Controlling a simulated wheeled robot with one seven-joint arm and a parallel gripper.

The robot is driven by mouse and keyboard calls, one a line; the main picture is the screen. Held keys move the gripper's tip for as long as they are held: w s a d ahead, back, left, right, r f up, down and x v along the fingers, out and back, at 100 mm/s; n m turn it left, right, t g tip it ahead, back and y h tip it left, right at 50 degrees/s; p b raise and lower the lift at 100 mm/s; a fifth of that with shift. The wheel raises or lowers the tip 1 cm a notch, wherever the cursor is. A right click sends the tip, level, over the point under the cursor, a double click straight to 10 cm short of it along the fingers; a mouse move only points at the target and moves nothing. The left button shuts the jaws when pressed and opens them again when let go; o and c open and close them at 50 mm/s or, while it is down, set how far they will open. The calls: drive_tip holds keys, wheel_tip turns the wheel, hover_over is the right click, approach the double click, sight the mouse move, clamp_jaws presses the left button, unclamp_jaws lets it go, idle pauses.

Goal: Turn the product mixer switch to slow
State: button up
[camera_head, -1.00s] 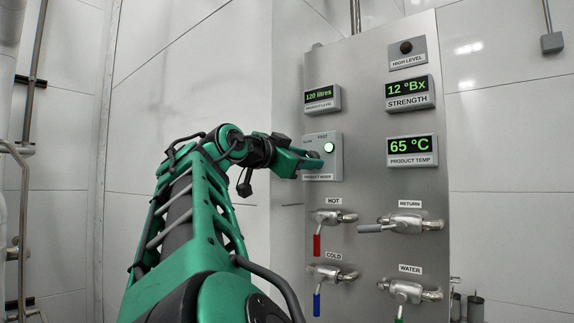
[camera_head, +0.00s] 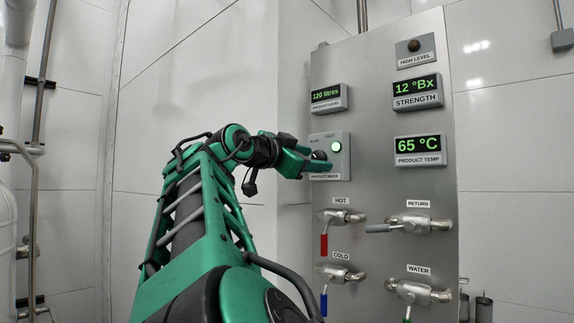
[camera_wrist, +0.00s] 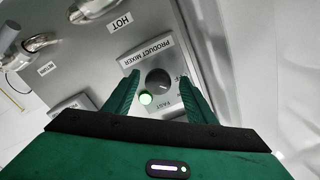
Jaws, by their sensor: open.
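My gripper (camera_head: 326,164) is at the front of the box in the head view. In the wrist view my gripper (camera_wrist: 159,84) is open, one green finger on each side of the knob, with gaps visible. The knob's pointer direction is too small to tell.
The product level display (camera_head: 328,97) is above the box. The hot valve (camera_head: 340,218) with its red lever is below, and the return valve (camera_head: 408,224) is lower right. The product temp display (camera_head: 419,150) is to the right. Bare wall lies left of the panel.

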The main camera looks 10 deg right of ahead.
drive_tip(key=v, duration=1)
drive_tip(key=shift+a, duration=0.35)
drive_tip(key=shift+s, duration=0.1)
